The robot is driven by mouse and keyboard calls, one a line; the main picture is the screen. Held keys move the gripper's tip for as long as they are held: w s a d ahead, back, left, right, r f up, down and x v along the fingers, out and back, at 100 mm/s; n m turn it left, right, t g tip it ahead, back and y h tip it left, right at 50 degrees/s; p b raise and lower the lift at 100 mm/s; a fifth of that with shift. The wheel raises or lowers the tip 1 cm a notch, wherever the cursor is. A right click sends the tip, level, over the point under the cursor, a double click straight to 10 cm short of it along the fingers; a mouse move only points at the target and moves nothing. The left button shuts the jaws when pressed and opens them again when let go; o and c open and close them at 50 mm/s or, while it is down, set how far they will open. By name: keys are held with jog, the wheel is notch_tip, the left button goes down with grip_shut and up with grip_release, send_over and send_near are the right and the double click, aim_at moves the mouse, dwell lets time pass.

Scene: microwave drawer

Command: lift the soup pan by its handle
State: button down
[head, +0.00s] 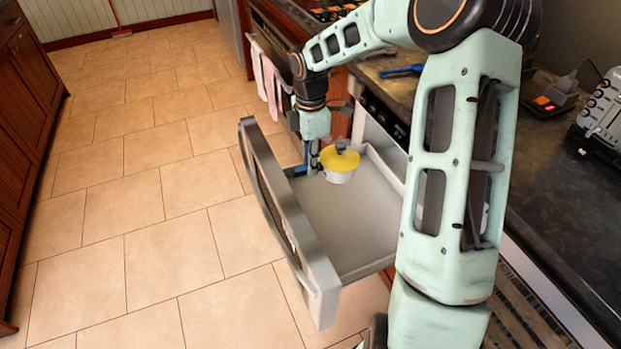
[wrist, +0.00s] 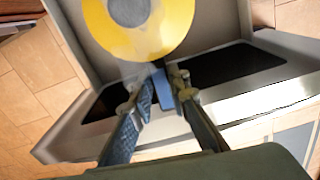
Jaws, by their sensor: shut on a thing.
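My gripper (head: 313,163) points down at the pan's left side. In the wrist view the yellow lid (wrist: 168,39) fills the upper middle, and the short blue handle (wrist: 164,92) lies between the two fingers of my gripper (wrist: 164,86). The fingers are shut on the handle. The fingers hide part of the handle.
The microwave drawer (head: 352,224) is pulled out, with bare floor in front of the pan. Its tall front panel (head: 280,205) stands to the left. A dark countertop (head: 560,180) lies to the right with a toaster (head: 604,112). Towels (head: 268,80) hang beyond. The tiled floor at left is clear.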

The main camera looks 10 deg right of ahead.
notch_tip(320, 180, up, 8)
jog(key=shift+f+p, duration=0.15)
jog(key=shift+p, duration=0.4)
notch_tip(320, 180, up, 5)
jog(key=p, duration=0.4)
jog(key=shift+p, duration=0.3)
